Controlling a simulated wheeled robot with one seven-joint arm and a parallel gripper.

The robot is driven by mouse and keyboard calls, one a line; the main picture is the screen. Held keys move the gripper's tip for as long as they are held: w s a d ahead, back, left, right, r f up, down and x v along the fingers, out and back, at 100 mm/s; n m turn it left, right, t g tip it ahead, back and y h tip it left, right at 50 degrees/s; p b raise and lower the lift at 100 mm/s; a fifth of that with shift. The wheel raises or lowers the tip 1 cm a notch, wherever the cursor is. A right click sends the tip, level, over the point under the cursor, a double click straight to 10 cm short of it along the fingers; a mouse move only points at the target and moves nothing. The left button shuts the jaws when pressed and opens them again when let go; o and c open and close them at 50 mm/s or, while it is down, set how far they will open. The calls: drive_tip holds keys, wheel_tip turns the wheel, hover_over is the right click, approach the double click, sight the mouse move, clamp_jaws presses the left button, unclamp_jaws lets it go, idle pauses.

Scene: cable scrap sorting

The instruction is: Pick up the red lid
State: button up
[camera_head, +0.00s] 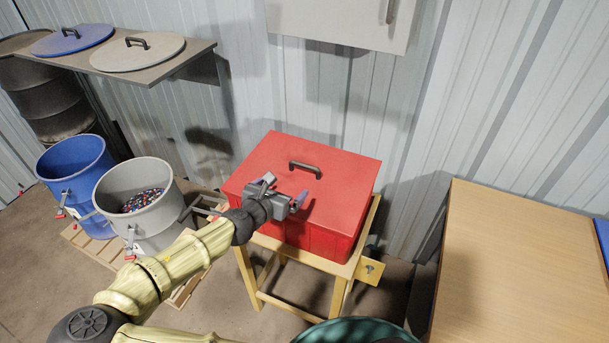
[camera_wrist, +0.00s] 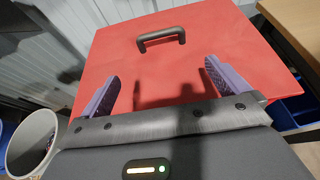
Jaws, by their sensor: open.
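The red lid (camera_head: 270,160) lies flat on top of a red box (camera_head: 326,240), and a dark handle (camera_head: 305,169) stands up from its middle. The lid also fills much of the wrist view (camera_wrist: 215,48), where its handle (camera_wrist: 160,38) shows beyond my fingertips. My gripper (camera_head: 285,196) is over the near part of the lid, short of the handle. Its two purple fingers are apart with nothing between them, and it also shows in the wrist view (camera_wrist: 160,72). The arm hides part of the box's left front.
The box stands on a wooden stand (camera_head: 352,268). A grey drum (camera_head: 150,223) holding small pieces and a blue drum (camera_head: 80,185) stand at left. Blue (camera_head: 73,39) and grey (camera_head: 137,52) lids lie on a shelf. A wooden table (camera_head: 510,265) is at right; a wall cabinet (camera_head: 345,20) hangs behind.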

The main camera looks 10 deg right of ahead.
drive_tip(key=p, duration=0.2)
approach(303, 177)
drive_tip(key=w+d, duration=0.1)
drive_tip(key=w, duration=0.1)
drive_tip(key=w+d, duration=0.1)
drive_tip(key=shift+w+d+r, duration=0.15)
drive_tip(key=shift+w+d, duration=0.05)
drive_tip(key=shift+w, duration=0.2)
drive_tip(key=p+x, duration=0.2)
drive_tip(key=x, duration=0.2)
drive_tip(key=shift+w+d, duration=0.2)
drive_tip(key=shift+d, duration=0.15)
drive_tip(key=shift+w, duration=0.25)
